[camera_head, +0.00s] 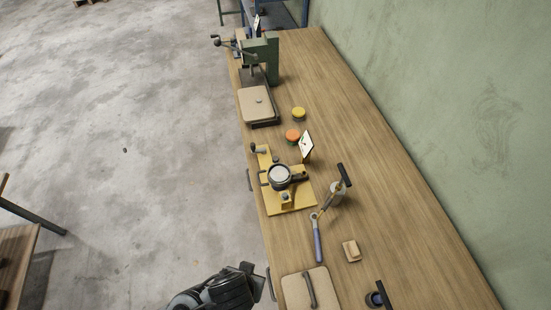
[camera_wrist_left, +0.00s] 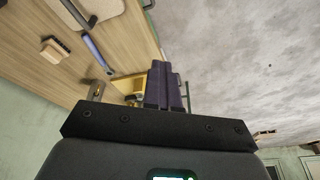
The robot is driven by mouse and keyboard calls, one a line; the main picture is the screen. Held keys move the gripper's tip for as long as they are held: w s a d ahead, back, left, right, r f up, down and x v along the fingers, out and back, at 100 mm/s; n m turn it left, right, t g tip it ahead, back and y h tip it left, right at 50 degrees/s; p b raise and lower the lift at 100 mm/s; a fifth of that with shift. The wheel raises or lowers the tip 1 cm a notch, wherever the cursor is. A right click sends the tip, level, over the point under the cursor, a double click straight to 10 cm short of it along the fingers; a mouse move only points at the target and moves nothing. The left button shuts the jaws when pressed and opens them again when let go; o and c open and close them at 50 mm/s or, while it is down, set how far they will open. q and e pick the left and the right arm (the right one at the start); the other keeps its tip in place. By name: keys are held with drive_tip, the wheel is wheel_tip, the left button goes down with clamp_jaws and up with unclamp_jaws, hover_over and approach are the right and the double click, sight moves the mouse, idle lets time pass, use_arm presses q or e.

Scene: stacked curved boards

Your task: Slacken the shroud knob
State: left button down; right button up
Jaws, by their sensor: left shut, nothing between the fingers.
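A yellow fixture (camera_head: 301,196) stands on the bench with a dark-rimmed round part (camera_head: 279,176) clamped in it. A small dark knob (camera_head: 285,198) sits on the fixture's front side; I cannot tell for sure that it is the shroud knob. My left gripper (camera_head: 250,272) is at the bottom of the head view, off the bench's left edge, apart from the fixture. In the left wrist view its two dark fingers (camera_wrist_left: 165,84) are shut with nothing between them. They partly hide the yellow fixture (camera_wrist_left: 128,86) behind them. My right gripper is not in view.
A blue-handled wrench (camera_head: 318,243), a wooden block (camera_head: 351,250) and a tan board (camera_head: 300,289) with a dark bar lie near the fixture. Orange (camera_head: 292,136) and yellow (camera_head: 298,113) round pieces and a green press (camera_head: 271,60) stand farther back. The bench's right side is mostly clear.

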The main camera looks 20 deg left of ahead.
use_arm(q)
drive_tip(key=shift+w+d+n, duration=0.15)
drive_tip(key=shift+d+n, duration=0.25)
drive_tip(key=shift+d, duration=1.55)
drive_tip(key=c, duration=1.8)
unclamp_jaws()
drive_tip(key=shift+c, duration=0.2)
drive_tip(key=o, duration=0.8)
wheel_tip(320, 180, up, 6)
drive_tip(key=p, duration=0.7)
